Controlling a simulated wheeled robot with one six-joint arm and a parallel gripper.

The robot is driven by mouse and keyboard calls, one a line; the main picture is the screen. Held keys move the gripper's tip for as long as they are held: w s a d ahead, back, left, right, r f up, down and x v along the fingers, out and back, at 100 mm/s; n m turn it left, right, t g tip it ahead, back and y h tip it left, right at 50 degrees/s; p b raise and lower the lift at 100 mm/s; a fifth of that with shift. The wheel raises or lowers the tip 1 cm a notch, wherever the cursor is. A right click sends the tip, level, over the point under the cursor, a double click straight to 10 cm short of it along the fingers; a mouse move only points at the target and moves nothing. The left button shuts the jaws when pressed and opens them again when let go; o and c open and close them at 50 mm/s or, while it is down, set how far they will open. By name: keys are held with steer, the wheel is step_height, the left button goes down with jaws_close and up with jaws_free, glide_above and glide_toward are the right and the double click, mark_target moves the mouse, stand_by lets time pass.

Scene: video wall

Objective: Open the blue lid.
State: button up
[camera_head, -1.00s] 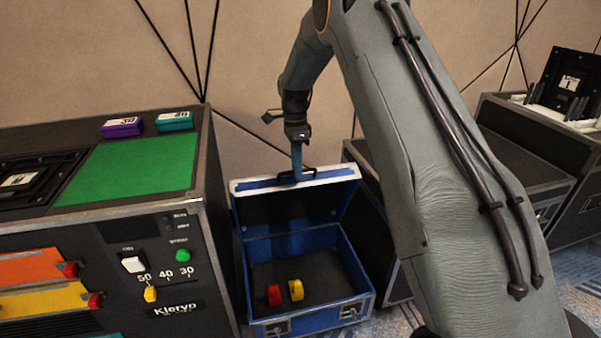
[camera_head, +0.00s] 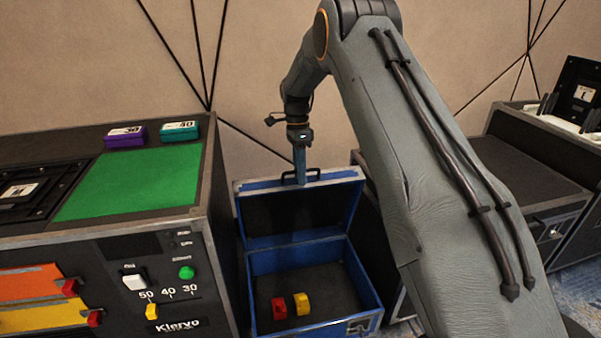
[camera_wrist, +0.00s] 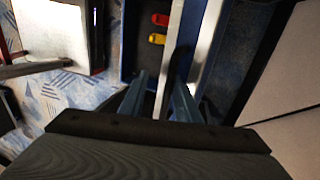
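The blue lid (camera_head: 345,174) belongs to a blue case (camera_head: 362,292) on the floor. In the head view it stands raised at the back of the case, its dark inner side facing forward. A dark handle (camera_head: 313,172) sits on its top edge. My gripper (camera_head: 300,182) points down at the middle of that edge, beside the handle. In the wrist view my gripper (camera_wrist: 160,98) has its two fingers apart, close to the pale and blue edge strips of the case or lid. I cannot tell whether a finger touches the lid.
A red block (camera_head: 279,308) and a yellow block (camera_head: 302,304) lie in the case. A black console with a green panel (camera_head: 135,180) stands close on the left. A dark cabinet (camera_head: 520,180) stands at the right. The wall is close behind the lid.

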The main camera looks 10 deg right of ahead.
steer(key=shift+d+r, duration=0.1)
steer(key=shift+d, duration=0.15)
steer(key=shift+r, duration=0.1)
